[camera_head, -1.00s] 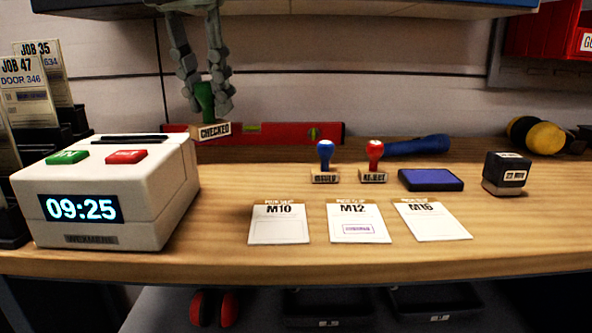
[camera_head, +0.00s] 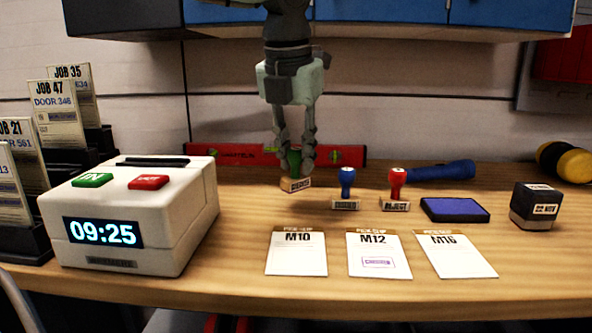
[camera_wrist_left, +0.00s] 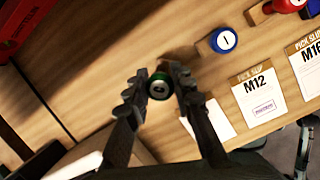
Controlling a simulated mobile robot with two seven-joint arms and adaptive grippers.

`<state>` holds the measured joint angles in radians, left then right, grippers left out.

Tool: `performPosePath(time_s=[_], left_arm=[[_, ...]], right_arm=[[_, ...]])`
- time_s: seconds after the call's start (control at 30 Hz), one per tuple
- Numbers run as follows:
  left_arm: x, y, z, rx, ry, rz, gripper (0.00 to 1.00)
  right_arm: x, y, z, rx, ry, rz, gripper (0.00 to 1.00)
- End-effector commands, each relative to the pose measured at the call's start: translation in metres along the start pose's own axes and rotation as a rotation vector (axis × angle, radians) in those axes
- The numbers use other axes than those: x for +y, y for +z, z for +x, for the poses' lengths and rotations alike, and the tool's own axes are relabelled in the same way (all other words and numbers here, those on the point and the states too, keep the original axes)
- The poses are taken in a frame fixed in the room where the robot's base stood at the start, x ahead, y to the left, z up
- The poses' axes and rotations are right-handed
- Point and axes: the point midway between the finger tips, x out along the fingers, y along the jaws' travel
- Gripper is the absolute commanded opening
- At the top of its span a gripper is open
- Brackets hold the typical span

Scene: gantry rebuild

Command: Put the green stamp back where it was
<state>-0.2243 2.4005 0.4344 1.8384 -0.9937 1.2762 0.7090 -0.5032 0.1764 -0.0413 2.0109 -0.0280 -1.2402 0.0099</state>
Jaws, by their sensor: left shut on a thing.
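The green stamp (camera_head: 295,184) has a green handle and a light wooden base with a label on its front. My left gripper (camera_head: 295,160) comes down from above and is shut on its handle. The stamp is upright at the back of the bench, left of the blue stamp (camera_head: 346,190) and the red stamp (camera_head: 397,189). I cannot tell whether its base touches the wood. In the left wrist view the round green top (camera_wrist_left: 159,87) shows between the fingers. My right gripper is not in view.
The white time clock (camera_head: 135,218) stands at the left. A red level (camera_head: 345,156) lies behind. In front lie cards M10 (camera_head: 297,255), M12 (camera_head: 378,262), with a purple mark, and M16 (camera_head: 455,258). An ink pad (camera_head: 455,209) and a black block stamp (camera_head: 535,207) are right.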

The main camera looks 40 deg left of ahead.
Motion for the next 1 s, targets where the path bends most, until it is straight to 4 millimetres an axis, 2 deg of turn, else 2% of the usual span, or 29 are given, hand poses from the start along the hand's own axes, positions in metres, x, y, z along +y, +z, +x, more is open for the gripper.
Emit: performPosePath(time_s=[0.1,0.2,0.53,0.73,0.77,0.9,1.0], left_arm=[[-0.001,-0.006,0.019,0.005,0.000,0.001,0.05],[-0.002,-0.009,0.029,0.003,-0.001,0.001,0.05],[-0.002,-0.009,0.031,0.001,0.000,0.000,0.04],[-0.002,-0.010,0.033,0.001,0.000,0.000,0.04],[-0.002,-0.010,0.032,0.001,0.000,0.000,0.27],[-0.002,-0.010,0.032,0.001,0.000,0.000,0.44],[-0.002,-0.010,0.032,0.001,0.000,0.000,0.44]], right_arm=[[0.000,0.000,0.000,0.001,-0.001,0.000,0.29],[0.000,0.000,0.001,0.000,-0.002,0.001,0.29],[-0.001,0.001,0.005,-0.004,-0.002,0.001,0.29],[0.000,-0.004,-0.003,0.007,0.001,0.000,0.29],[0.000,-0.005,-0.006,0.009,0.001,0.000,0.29],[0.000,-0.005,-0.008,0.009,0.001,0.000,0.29],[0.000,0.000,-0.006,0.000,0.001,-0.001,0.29]])
